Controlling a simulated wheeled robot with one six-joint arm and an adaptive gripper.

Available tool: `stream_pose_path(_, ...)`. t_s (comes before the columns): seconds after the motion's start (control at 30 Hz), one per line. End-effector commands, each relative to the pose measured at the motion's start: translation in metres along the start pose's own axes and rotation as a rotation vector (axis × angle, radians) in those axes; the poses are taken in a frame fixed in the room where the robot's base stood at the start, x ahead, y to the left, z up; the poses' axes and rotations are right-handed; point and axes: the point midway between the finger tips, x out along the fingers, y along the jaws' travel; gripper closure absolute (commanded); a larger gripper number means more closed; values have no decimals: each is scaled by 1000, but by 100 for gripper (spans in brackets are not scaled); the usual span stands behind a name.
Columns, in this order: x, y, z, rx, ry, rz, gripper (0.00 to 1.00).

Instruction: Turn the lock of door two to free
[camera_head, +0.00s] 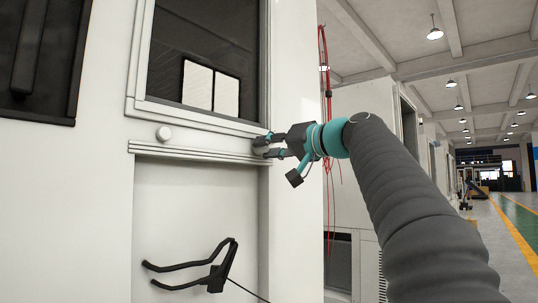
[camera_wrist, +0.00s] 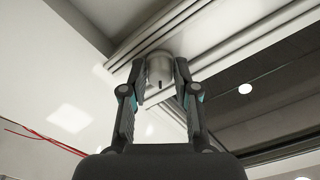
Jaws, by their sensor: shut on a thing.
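A round metal lock knob (camera_wrist: 159,68) shows between my fingertips in the wrist view, with a small dark mark on its face. My gripper (camera_wrist: 160,77) is shut on this knob, one finger on each side. In the head view my gripper (camera_head: 263,146) reaches in from the right to the lower right corner of the dark window's frame, and its fingers mostly hide the knob. A second round light knob (camera_head: 163,133) sits at the left end of the same ledge, apart from my gripper. No door number is readable.
A dark window (camera_head: 210,60) in a pale frame lies above the ledge (camera_head: 195,151). A black bracket with a cable (camera_head: 217,273) is on the recessed panel below. Red cables (camera_head: 325,75) hang to the right, and an open hall aisle (camera_head: 512,225) runs beyond.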

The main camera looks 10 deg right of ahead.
Motion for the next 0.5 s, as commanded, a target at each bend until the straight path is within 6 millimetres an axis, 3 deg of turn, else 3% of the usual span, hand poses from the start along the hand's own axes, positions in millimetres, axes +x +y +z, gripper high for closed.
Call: stream_pose_path(0.5, 0, 1, 1, -441, 1, 0, 100)
